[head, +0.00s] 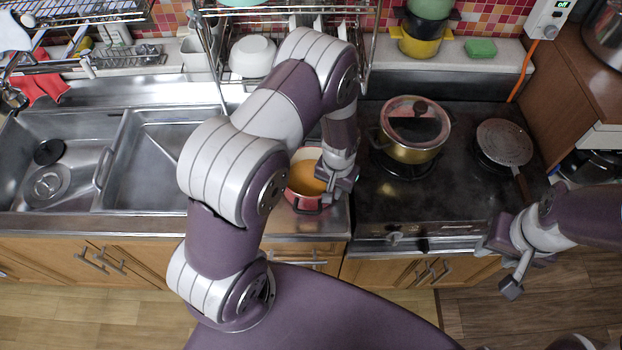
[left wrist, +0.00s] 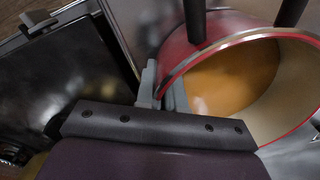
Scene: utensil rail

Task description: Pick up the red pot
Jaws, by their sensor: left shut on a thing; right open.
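The red pot (head: 303,204) stands on the steel counter between the sink and the stove, with orange-brown liquid inside. My left gripper (head: 334,190) reaches down at the pot's right side and is shut on its wall at the rim. In the left wrist view, the fingers (left wrist: 162,95) pinch the rim of the red pot (left wrist: 181,45), and two dark bars cross the pot at the top. My arm hides part of the pot in the head view. My right gripper (head: 511,270) is open and empty, in front of the stove at the right.
A lidded yellowish pot (head: 410,152) stands on the left burner and a flat round pan (head: 504,143) on the right burner. The double sink (head: 150,135) lies left of the red pot. A dish rack with a white bowl (head: 252,56) stands behind it.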

